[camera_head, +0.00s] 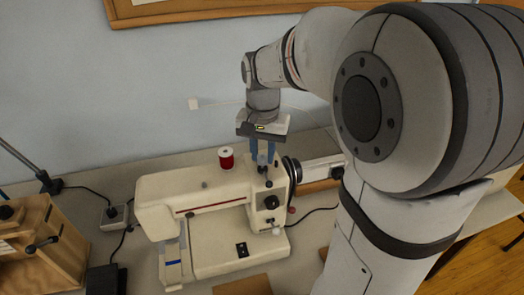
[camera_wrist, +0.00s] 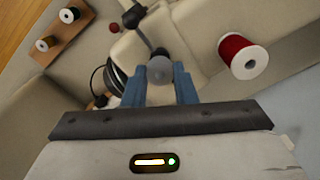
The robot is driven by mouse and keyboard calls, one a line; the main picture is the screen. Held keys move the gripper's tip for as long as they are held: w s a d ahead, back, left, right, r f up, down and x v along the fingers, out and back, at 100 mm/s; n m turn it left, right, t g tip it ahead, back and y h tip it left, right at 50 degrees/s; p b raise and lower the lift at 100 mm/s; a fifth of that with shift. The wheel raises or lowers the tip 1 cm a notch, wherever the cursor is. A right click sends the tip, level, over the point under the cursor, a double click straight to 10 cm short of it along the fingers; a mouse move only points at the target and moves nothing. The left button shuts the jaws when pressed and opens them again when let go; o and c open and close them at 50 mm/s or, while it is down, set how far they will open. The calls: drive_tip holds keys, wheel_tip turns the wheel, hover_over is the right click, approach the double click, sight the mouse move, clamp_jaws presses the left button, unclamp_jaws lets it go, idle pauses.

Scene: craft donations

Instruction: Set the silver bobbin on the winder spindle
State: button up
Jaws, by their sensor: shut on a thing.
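My gripper (camera_wrist: 160,82) has its two blue fingers closed on the silver bobbin (camera_wrist: 159,69), a small grey round piece between the fingertips. In the head view my gripper (camera_head: 263,160) points down over the right end of the cream sewing machine's top (camera_head: 205,190). The bobbin is too small to make out clearly there. A dark rod with a knob (camera_wrist: 136,16) reaches toward the bobbin in the wrist view. The winder spindle cannot be told apart; the bobbin and fingers may hide it. I cannot tell whether the bobbin touches the machine.
A red thread spool (camera_head: 226,158) stands on the machine's top, left of my gripper; it also shows in the wrist view (camera_wrist: 243,56). The dark handwheel (camera_head: 292,172) is close on the right. A wooden box (camera_head: 50,255) stands at the far left.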

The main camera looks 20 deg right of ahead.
drive_tip(key=shift+f, duration=0.25)
idle(0.4)
drive_tip(key=shift+f+b, duration=0.55)
drive_tip(key=shift+a, duration=0.1)
drive_tip(key=o, duration=1)
wheel_tip(320, 180, up, 7)
drive_tip(key=shift+r, duration=0.4)
